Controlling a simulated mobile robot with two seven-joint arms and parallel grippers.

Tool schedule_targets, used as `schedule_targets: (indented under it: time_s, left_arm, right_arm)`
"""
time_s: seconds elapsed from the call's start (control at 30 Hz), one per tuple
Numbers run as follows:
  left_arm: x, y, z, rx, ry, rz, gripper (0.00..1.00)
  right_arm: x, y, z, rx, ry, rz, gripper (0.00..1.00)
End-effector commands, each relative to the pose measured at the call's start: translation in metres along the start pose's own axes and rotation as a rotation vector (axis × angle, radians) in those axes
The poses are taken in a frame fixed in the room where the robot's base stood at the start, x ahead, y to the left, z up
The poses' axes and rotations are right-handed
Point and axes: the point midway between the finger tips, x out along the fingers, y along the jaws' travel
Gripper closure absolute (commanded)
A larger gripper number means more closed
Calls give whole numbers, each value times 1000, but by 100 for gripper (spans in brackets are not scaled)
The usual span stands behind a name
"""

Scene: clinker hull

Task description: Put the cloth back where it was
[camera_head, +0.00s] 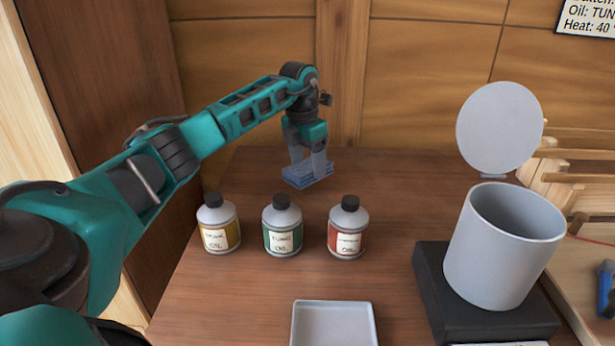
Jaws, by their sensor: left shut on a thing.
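The cloth (304,179) is a small folded blue stack at the back of the wooden table, left of the picture's middle. My left gripper (308,165) points down with its fingers shut on the cloth. I cannot tell whether the cloth touches the table or hangs just above it. My left arm reaches in from the left, over the table's left side. My right gripper is not in view.
Three bottles, yellow-labelled (219,225), green-labelled (282,227) and red-labelled (348,229), stand in front of the cloth. A grey tray (334,304) lies nearer. A grey pot (500,250) with its lid (499,128) raised stands on a black base (428,290) at right. Table is clear right of the cloth.

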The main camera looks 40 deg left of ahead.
Motion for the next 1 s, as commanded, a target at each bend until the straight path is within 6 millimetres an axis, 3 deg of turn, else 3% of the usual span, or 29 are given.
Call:
schedule_targets:
  time_s: [0.23,0.63,0.67,0.9,1.0]
  left_arm:
    - [36,0,-5,1,3,-1,60]
    - [42,0,-6,0,2,0,60]
    - [42,0,-6,0,1,0,31]
    - [42,0,-6,0,1,0,8]
    - [42,0,-5,0,1,-1,6]
  right_arm:
    - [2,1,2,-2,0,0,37]
    - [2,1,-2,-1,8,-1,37]
    - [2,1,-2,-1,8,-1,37]
    - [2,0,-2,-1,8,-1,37]
    - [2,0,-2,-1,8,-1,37]
